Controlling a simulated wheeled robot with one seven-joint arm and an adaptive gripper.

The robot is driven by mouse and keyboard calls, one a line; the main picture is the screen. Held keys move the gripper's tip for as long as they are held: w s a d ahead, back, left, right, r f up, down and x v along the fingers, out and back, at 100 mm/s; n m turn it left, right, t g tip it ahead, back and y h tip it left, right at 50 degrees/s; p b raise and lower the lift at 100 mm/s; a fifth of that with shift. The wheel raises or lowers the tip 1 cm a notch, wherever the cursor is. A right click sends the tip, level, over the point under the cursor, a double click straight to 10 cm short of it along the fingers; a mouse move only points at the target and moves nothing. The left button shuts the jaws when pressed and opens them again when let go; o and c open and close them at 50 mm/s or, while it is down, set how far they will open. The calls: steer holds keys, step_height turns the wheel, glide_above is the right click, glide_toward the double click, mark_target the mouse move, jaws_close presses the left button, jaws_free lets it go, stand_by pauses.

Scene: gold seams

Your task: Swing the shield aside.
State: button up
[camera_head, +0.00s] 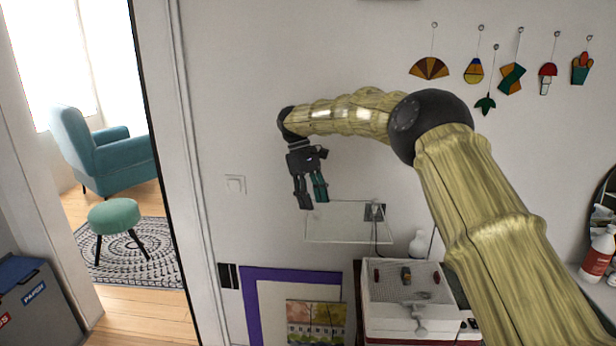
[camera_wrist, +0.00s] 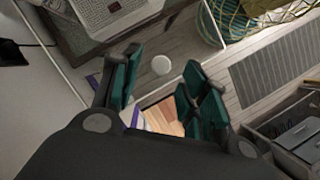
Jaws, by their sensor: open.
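The shield (camera_head: 335,228) is a clear, thin-edged panel by the wall, in front of a dark socket (camera_head: 374,212) with a cable. My gripper (camera_head: 313,204) hangs down from the arm, fingers open and empty, and overlaps the shield's upper left corner in the head view. I cannot tell whether they touch. In the wrist view, the gripper's green finger pads (camera_wrist: 160,78) stand apart with floor seen between them. A thin pale edge runs past the left finger there, probably the shield's.
A white perforated machine (camera_head: 400,285) stands below the shield, with a white bottle (camera_head: 419,244) behind it. A purple-framed picture (camera_head: 250,300) leans at the wall. Small coloured ornaments (camera_head: 474,71) hang at upper right. A light switch (camera_head: 235,185) is on the wall left of the shield.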

steer(key=v, duration=0.9)
steer(key=shift+r, duration=0.2)
steer(key=shift+w+a, duration=0.1)
steer(key=shift+w, duration=0.05)
